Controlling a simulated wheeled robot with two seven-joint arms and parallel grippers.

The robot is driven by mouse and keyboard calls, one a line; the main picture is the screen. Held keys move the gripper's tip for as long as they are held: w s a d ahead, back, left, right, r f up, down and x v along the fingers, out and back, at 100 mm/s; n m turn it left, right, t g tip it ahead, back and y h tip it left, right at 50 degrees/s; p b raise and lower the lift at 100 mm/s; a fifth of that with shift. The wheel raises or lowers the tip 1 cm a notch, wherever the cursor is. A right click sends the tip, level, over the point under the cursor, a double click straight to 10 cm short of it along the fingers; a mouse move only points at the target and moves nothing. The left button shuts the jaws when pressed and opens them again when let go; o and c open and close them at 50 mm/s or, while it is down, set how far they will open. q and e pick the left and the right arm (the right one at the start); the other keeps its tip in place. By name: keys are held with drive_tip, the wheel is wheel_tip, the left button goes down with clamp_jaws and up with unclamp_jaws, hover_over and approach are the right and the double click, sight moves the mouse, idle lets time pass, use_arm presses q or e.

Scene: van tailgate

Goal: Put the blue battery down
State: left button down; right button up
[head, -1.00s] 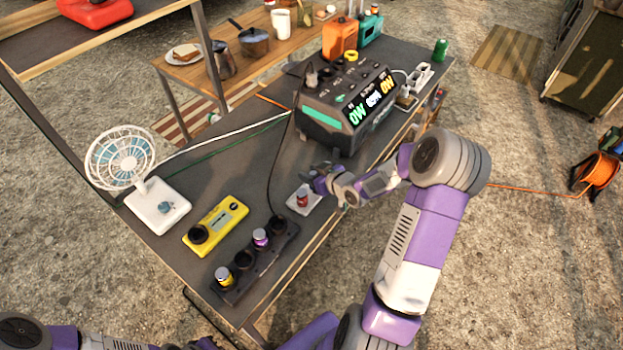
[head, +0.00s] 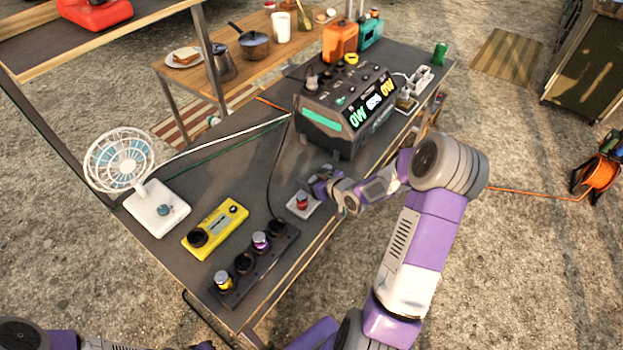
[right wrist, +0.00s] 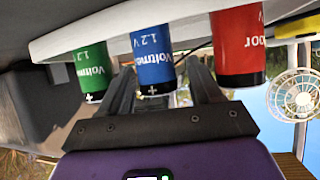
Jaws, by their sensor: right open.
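The blue battery (right wrist: 152,60) stands on a white tray (right wrist: 120,25) in the right wrist view, which shows the scene upside down. A green battery (right wrist: 90,72) and a larger red battery (right wrist: 238,45) stand on either side of it. My right gripper (right wrist: 163,78) is open, with one finger on each side of the blue battery. In the head view my right gripper (head: 320,187) is at the white tray (head: 296,211), beside the red battery (head: 302,201); the blue and green ones cannot be made out there. My left gripper is not in view.
A black holder (head: 270,262) with batteries in some sockets and a yellow tester (head: 216,230) lie left of the tray. A white fan (head: 157,208) is farther left. A power station (head: 345,112) stands behind my gripper. The table's front edge runs close by the tray.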

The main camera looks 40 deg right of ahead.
drive_tip(key=a+p+v, duration=0.1)
drive_tip(key=p+v, duration=0.3)
drive_tip(key=v, duration=0.8)
drive_tip(key=shift+d, duration=0.5)
drive_tip(key=shift+s, duration=0.1)
